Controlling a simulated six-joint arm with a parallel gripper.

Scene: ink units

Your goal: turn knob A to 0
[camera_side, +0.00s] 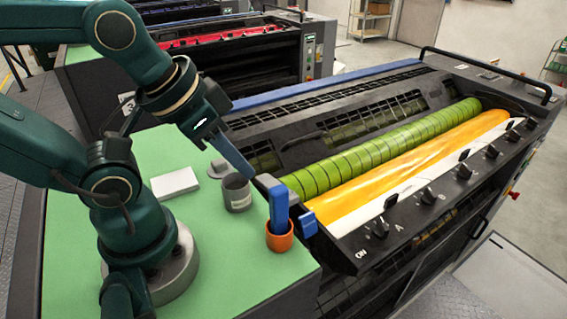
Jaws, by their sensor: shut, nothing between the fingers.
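The ink unit's front panel carries a row of black knobs. The knob nearest the letter A (380,228) stands at the near left end, with "ON" printed to its left and "A" to its right. Its pointer direction is too small to read, and I cannot make out a 0 mark. My gripper (247,173) is shut and empty, its blue-grey fingers pointing down and right above the green table, near the grey cup. It is well to the left of the knobs and apart from them.
On the green table (290,275) stand a grey cup (238,195), a grey lid (218,168), a white block (174,184) and an orange cup (279,238) holding a blue-handled tool (279,205). A green roller (380,150) and yellow ink lie behind the knobs.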

